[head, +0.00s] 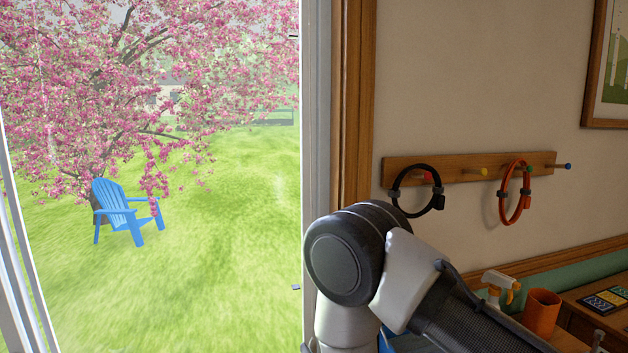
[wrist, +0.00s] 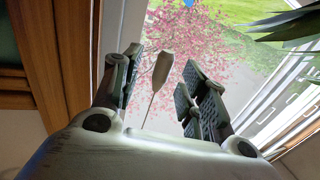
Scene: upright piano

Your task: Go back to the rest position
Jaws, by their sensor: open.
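My gripper (wrist: 163,75) shows in the wrist view with its two dark-padded fingers spread apart. A pale tapered pull (wrist: 163,66) on a thin cord or rod appears in the gap between the fingers. A gap shows on both sides of it, and no finger is seen touching it; its depth relative to the fingertips is hard to tell. In the head view my arm rises at the lower middle, in front of the window's right edge, and the gripper itself is hidden or out of frame.
A large window (head: 311,180) fills the left. On the right wall a peg rail (head: 455,168) holds a black collar (head: 396,190) and an orange collar (head: 516,200). Below are a spray bottle (head: 497,287) and an orange cup (head: 541,312). Green leaves (wrist: 285,25) lie near the gripper's right side.

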